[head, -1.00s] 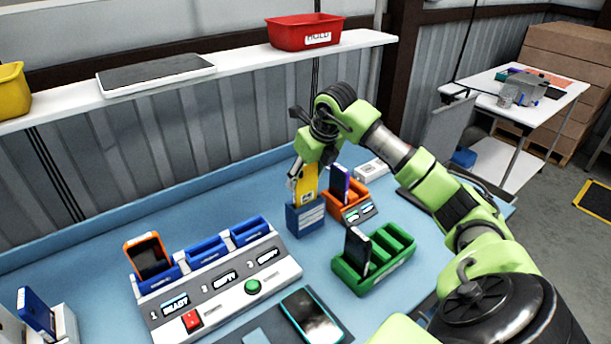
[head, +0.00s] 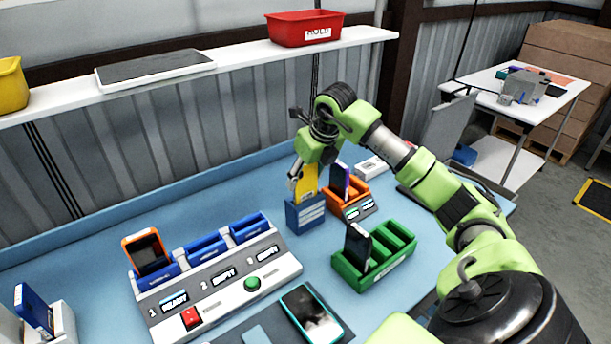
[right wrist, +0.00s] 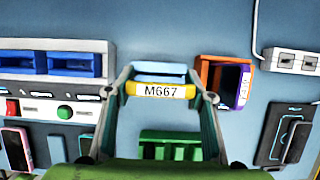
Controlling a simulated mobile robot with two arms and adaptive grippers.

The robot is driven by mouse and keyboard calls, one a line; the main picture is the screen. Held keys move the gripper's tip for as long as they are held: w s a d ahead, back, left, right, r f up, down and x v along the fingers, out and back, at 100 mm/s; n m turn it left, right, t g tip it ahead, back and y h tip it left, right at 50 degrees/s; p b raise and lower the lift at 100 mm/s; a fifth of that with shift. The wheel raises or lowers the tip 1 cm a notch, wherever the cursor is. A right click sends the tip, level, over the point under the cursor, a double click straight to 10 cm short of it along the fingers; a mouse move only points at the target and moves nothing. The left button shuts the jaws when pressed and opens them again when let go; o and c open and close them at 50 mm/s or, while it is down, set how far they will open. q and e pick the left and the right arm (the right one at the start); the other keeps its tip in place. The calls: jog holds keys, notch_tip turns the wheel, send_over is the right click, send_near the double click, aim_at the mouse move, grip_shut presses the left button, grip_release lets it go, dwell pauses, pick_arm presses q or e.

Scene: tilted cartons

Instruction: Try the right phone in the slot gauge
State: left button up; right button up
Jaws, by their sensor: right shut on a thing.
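My right gripper (head: 304,172) is shut on a yellow phone (head: 308,183), held upright at a small blue box (head: 306,216) with white lines on its front. The phone's lower end is hidden at the box's rim; I cannot tell how deep it sits. In the right wrist view the yellow phone (right wrist: 160,91) lies between the fingers, its edge labelled M667. An orange holder (head: 349,201) with small displays, just right of the blue box, holds a purple phone (head: 340,181). Which one is the slot gauge is not clear from the pictures. My left gripper is out of view.
A green rack (head: 376,268) with one dark phone (head: 358,244) stands in front. A dock with blue slots (head: 208,247) at left holds an orange phone (head: 147,252). A teal-edged phone (head: 311,313) lies at the front. A red bin (head: 305,29) sits on the shelf.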

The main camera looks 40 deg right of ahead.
jog(key=shift+f+b, duration=1.05)
jog(key=shift+f, duration=0.35)
dwell(0.9)
dwell(0.9)
jog(key=o, duration=1.2)
jog(key=shift+r, duration=0.2)
jog(key=shift+r+p, duration=0.5)
jog(key=shift+r, duration=0.05)
jog(key=c, duration=1.1)
jog(key=shift+c, duration=0.7)
